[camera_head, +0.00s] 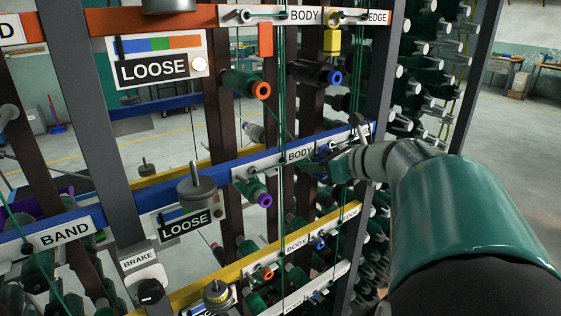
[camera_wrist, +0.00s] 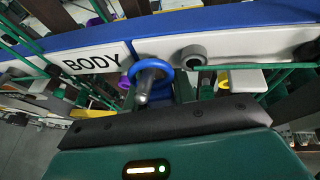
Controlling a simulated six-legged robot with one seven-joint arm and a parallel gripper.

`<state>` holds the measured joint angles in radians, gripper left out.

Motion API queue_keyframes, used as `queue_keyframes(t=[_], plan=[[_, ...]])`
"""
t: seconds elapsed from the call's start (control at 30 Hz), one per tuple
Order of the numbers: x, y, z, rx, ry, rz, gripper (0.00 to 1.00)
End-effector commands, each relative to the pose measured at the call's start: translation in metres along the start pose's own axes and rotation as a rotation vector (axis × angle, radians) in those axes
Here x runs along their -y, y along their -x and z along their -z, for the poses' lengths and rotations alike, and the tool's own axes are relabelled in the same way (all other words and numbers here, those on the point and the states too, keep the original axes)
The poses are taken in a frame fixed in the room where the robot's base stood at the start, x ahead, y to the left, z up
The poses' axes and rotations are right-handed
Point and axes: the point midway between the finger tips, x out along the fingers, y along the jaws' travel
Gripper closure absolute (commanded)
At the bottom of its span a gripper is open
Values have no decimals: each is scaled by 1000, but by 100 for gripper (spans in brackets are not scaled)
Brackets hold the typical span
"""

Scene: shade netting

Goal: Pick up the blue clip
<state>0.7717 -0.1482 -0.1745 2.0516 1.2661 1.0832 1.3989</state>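I cannot make out the blue clip for certain. A blue ring (camera_wrist: 152,68) with a metal pin through it shows in the wrist view, just below the blue rail (camera_wrist: 200,24), right of the BODY label (camera_wrist: 97,62). In the head view my gripper (camera_head: 330,165) is at the right part of the blue middle rail (camera_head: 225,166), beside its BODY label, and covers what is behind it. In the wrist view my gripper's dark front edge is just below the blue ring. Its fingertips are not clear, so I cannot tell whether it is open.
A grey eyelet (camera_wrist: 194,57) is right of the blue ring. Green threads (camera_head: 280,110) run down close by. Spools with orange (camera_head: 262,90), blue (camera_head: 335,77) and purple (camera_head: 265,200) ends stick out. A grey post (camera_head: 375,75) stands by my arm.

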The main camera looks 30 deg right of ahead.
Motion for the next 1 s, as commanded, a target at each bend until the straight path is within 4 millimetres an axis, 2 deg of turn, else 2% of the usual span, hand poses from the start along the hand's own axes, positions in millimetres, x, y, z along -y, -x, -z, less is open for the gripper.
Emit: queue_keyframes(t=[0.03,0.1,0.43,0.63,0.87,1.0], plan=[[0,0,0,0,0,0,84],[0,0,0,0,0,0,98],[0,1,-2,0,1,0,99],[0,7,-13,1,2,1,99],[-8,44,3,2,0,3,99],[-10,72,18,1,-2,3,99]])
